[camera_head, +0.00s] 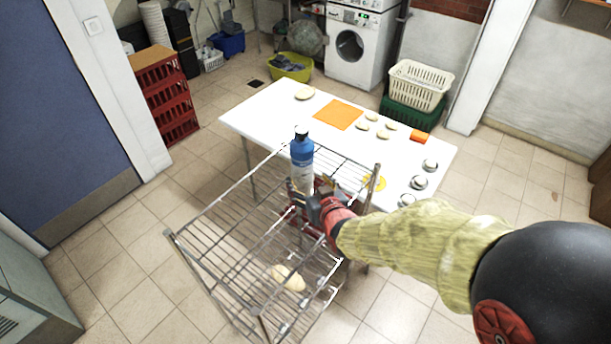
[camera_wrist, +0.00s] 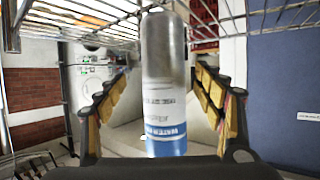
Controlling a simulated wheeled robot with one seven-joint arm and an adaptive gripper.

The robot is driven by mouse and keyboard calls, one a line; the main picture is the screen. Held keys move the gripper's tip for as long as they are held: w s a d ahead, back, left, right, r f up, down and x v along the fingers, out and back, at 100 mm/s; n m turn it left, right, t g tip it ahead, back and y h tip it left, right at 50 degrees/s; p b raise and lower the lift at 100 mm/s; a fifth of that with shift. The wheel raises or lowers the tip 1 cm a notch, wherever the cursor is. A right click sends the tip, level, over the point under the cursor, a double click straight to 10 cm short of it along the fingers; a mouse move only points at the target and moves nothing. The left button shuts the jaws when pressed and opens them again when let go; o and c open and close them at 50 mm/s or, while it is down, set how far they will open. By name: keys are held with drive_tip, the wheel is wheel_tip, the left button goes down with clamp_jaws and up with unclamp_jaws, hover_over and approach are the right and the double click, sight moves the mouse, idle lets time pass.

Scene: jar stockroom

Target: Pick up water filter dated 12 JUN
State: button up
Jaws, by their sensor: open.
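A white table (camera_head: 275,110) stands beyond the rack, with an orange mat (camera_head: 338,114), several pale rounded items and several round silver-topped things (camera_head: 419,182). A pale lump (camera_head: 288,278) lies lower in the rack. Rack posts and wires are close around my gripper. Tiled floor is clear at left.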

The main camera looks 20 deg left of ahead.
sight(302, 175)
drive_tip(key=shift+a+x, duration=0.25)
drive_tip(key=shift+x, duration=2.15)
drive_tip(key=shift+s+r, duration=0.1)
drive_tip(key=c, duration=0.4)
clamp_jaws()
drive_tip(key=shift+r, duration=0.15)
